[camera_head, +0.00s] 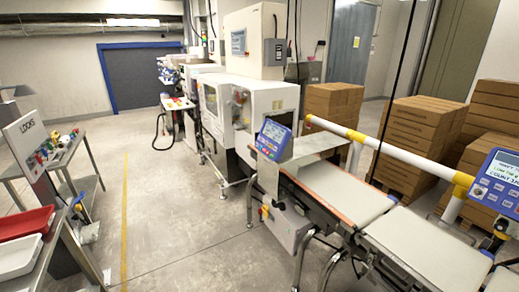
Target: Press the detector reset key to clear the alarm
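A blue control panel (272,138) with a small screen and keys stands upright at the far end of the checkweigher belt (345,190). A second blue panel (498,182) is at the right edge, partly cut off, with a lit text screen and several pale keys below it. Its text is too small to read surely. I cannot tell which key is the detector reset key, and no alarm light is clear. Neither of my grippers is in view.
A white and yellow rail (385,158) runs behind the belt. Cardboard boxes (418,130) are stacked beyond it. A grey box (288,224) hangs under the belt. At left stand a table with a red tray (25,222) and a LOCKS board (30,137). The middle floor is clear.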

